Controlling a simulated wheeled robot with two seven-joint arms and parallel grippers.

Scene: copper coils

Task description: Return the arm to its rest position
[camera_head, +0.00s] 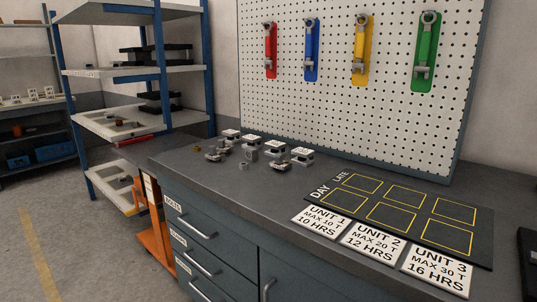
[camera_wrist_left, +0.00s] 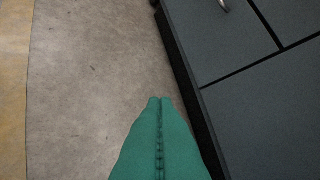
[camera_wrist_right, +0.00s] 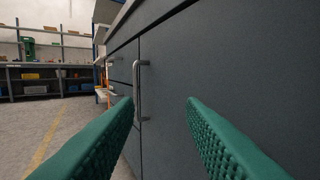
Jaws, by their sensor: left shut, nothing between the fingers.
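My left gripper (camera_wrist_left: 160,102) shows in the left wrist view. Its green fingers are closed together with nothing between them, above bare floor and left of the dark cabinet. My right gripper (camera_wrist_right: 163,105) shows in the right wrist view. Its green fingers stand wide apart and empty, facing along the front of the cabinet (camera_wrist_right: 220,60) with its handle (camera_wrist_right: 137,90). Neither gripper nor arm shows in the head view.
The workbench (camera_head: 190,170) bears several small metal parts and white-topped blocks, and a dark mat (camera_head: 405,215) with yellow squares and unit cards. A pegboard (camera_head: 340,110) holds red, blue, yellow and green tools. Shelves (camera_head: 110,70) stand left. Floor (camera_head: 80,250) is open at left.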

